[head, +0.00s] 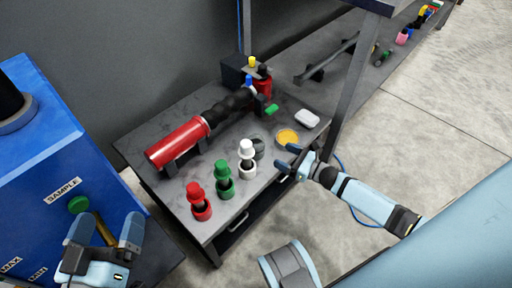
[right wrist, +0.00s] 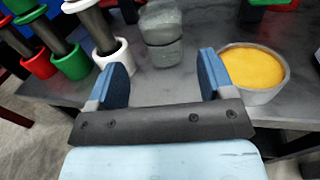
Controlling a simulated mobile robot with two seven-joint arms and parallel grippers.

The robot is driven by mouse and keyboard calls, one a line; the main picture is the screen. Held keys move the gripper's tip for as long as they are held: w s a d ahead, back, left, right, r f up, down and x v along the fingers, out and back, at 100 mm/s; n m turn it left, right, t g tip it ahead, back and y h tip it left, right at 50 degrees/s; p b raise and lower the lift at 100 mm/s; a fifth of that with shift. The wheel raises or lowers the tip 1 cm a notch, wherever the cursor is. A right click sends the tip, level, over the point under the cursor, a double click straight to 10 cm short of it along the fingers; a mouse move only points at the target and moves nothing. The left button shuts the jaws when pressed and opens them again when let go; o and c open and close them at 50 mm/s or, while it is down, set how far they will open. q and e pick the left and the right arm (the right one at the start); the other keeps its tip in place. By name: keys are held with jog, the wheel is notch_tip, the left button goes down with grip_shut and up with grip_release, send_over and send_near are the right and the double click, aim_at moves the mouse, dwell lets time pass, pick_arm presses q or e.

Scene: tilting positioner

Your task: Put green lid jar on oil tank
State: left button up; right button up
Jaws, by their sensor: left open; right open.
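The blue oil tank (head: 75,150) stands at the left of the head view, with SAMPLE, MAX and MIN labels. A round green piece (head: 78,204) sits beside the SAMPLE label; I cannot tell whether it is a jar lid or a knob. My left gripper (head: 106,228) is open in front of the tank, a brass-coloured rod showing between its fingers. A green-topped item (head: 223,178) stands in a green cup on the bench. My right gripper (head: 290,158) is open at the bench's front edge; its fingers (right wrist: 162,76) face a greyish, glassy jar (right wrist: 160,35).
The grey bench (head: 180,190) also holds a red-topped item (head: 195,192), a white-topped item (head: 246,152), a red cylinder (head: 178,143), a dish of yellow stuff (head: 287,137) and a white block (head: 307,118). Floor at right is clear.

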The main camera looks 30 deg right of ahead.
aim_at(255, 141)
jog(key=b+x, duration=0.1)
jog(key=x, duration=0.5)
jog(key=shift+w+f, duration=0.1)
jog(key=b+x, duration=0.2)
jog(key=x, duration=0.2)
jog(key=shift+w+a, duration=0.55)
jog(key=shift+w, duration=0.15)
pick_arm(q)
jog(key=shift+m+g, duration=0.5)
jog(key=shift+g, duration=0.3)
notch_tip(255, 141, down, 4)
jog(key=shift+w+f, duration=0.15)
jog(key=shift+f, duration=0.05)
pick_arm(e)
jog(key=c, duration=0.7)
pick_arm(q)
jog(key=shift+r, duration=0.1)
pick_arm(e)
jog(key=shift+o, duration=0.2)
jog(key=shift+r, duration=0.25)
